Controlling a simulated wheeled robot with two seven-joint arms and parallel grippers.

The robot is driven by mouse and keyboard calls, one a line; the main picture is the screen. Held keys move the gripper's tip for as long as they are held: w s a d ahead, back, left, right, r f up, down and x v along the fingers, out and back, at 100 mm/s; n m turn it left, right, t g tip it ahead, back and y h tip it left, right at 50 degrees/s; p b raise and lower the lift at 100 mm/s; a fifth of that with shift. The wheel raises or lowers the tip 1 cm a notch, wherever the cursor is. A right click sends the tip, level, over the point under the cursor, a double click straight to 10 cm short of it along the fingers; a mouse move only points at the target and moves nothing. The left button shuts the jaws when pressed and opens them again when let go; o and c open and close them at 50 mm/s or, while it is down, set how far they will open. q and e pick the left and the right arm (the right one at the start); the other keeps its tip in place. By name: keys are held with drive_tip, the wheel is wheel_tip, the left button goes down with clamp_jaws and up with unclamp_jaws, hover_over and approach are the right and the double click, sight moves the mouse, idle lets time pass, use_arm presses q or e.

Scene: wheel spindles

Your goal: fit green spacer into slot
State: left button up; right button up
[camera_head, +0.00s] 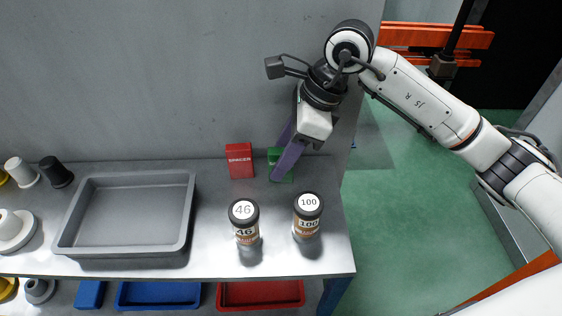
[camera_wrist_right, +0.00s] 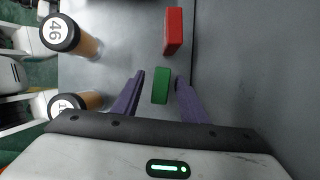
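The green spacer (camera_head: 274,157) stands on the grey bench close to the back wall, partly hidden behind my right gripper in the head view. My right gripper (camera_head: 281,160) reaches down over it. In the right wrist view the green spacer (camera_wrist_right: 161,85) lies between the tips of the open purple fingers (camera_wrist_right: 159,78), with gaps on both sides. A red block marked SPACER (camera_head: 240,161) stands just left of it and also shows in the right wrist view (camera_wrist_right: 173,31). I cannot make out a slot. My left gripper is not in view.
Two labelled canisters, 46 (camera_head: 244,222) and 100 (camera_head: 308,217), stand in front of the spacers. An empty grey tray (camera_head: 186,222) is at left, with white and black spindle parts beyond it. The wall (camera_head: 180,80) is close behind; the bench ends at the right.

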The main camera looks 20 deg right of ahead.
drive_tip(key=shift+a+f, duration=0.1)
drive_tip(key=shift+f, duration=0.15)
clamp_jaws()
drive_tip(key=shift+r, duration=0.1)
